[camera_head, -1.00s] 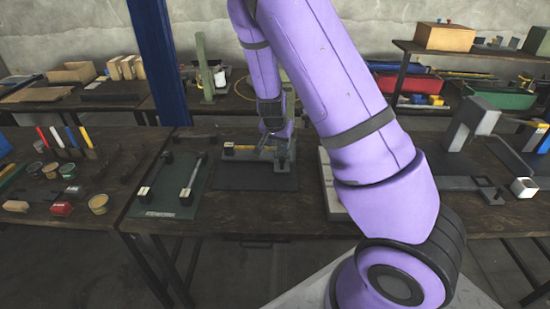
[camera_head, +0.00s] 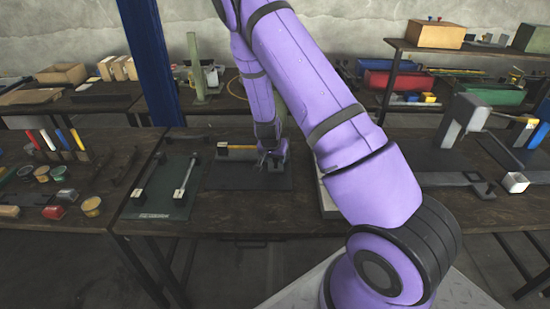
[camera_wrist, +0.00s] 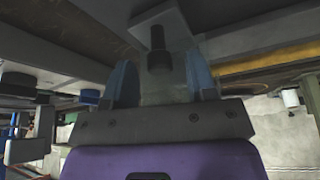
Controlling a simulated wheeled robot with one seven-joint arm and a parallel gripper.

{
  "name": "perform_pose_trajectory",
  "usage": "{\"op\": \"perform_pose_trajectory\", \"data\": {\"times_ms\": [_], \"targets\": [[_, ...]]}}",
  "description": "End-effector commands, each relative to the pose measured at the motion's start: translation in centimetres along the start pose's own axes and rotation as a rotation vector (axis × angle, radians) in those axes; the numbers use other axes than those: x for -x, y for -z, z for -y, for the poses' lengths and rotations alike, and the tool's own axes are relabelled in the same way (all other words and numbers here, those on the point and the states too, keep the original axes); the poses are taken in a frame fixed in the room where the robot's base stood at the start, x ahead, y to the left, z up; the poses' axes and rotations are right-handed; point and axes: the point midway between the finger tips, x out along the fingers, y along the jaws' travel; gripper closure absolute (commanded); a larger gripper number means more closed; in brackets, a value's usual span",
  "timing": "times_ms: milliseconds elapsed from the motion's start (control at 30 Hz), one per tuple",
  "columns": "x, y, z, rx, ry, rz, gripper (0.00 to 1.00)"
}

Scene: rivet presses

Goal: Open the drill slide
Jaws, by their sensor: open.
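The fixture with a yellow bar (camera_head: 238,148) stands on a dark plate (camera_head: 235,178) on the middle table; I take it to be the drill slide. My gripper (camera_head: 268,160) is down at the right part of this fixture and hides it there. In the wrist view my gripper (camera_wrist: 160,84) is open, with a bluish finger on each side. A dark round peg or knob (camera_wrist: 158,48) on a pale grey block (camera_wrist: 155,18) shows between and beyond the fingertips. I cannot tell whether the fingers touch it. The yellow bar also shows at right in the wrist view (camera_wrist: 270,60).
A green plate (camera_head: 160,200) with a rod fixture lies to the left. Several small tubs and coloured sticks (camera_head: 55,140) stand further left. Bare tabletop (camera_head: 250,215) lies in front.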

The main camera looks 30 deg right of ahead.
Motion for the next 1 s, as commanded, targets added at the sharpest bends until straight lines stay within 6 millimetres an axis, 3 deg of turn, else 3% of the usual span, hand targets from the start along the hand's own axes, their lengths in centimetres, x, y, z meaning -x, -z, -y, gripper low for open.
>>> {"op": "perform_pose_trajectory", "data": {"times_ms": [367, 467, 600, 800, 1000], "targets": [[-0.6, 0.0, 0.0, -0.001, 0.0, 0.0, 0.48], [-0.6, 0.0, 0.0, -0.001, 0.0, 0.0, 0.67], [-0.6, 0.0, 0.0, -0.001, 0.0, 0.0, 0.99], [-0.4, -0.4, -0.1, 0.0, 0.0, 0.001, 1.0], [0.8, -3.5, -1.2, 0.0, 0.0, 0.003, 1.0]]}}
